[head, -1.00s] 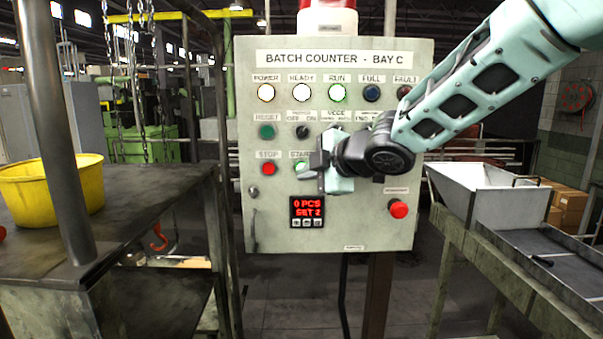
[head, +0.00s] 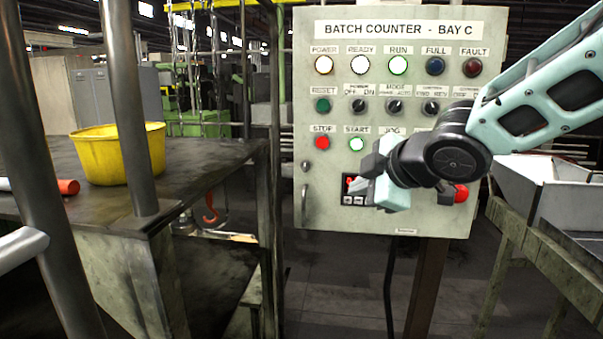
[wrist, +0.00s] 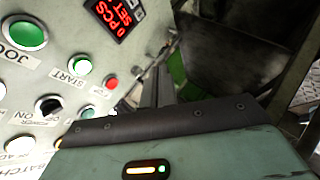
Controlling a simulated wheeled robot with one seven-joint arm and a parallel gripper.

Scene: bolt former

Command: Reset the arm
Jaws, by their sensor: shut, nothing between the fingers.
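My gripper (head: 368,190) is shut and empty in the head view. It hangs in front of the lower part of the batch counter panel (head: 330,200), with my arm reaching in from the right. Its fingers point left and partly cover the red digital display (head: 348,184). In the wrist view that display (wrist: 115,16) reads 0 PCS, with SET below it. The lit green START button (head: 356,143) is just above the gripper and uncovered. The JOG button is hidden behind the gripper in the head view, but a large green button (wrist: 24,34) shows by the JOG label in the wrist view.
POWER (head: 323,65), READY (head: 360,65) and RUN (head: 398,65) lamps are lit. A dark bench (head: 215,160) with a yellow bucket (head: 112,157) stands left, a metal chute (head: 570,200) right.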

